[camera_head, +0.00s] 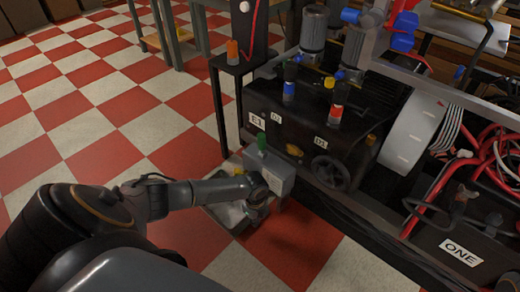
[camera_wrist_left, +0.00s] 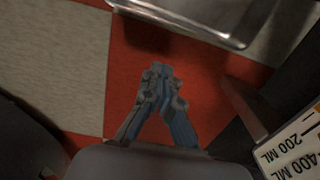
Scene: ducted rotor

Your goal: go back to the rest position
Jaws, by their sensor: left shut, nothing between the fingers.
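My left arm comes in from the lower left in the head view. My left gripper (camera_head: 258,212) hangs low beside the dark machine, in front of a grey box. In the left wrist view my left gripper (camera_wrist_left: 160,72) is shut and its fingertips meet with nothing between them. Below it are red and pale floor tiles (camera_wrist_left: 70,70). My right gripper is in neither view.
The dark machine (camera_head: 315,130) with a handwheel stands close to the gripper. A metal tray (camera_head: 228,215) lies low by the gripper, and a tray edge (camera_wrist_left: 190,22) shows at the top of the wrist view. Red cables (camera_head: 440,195) lie at right. The checkered floor (camera_head: 80,100) at left is clear.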

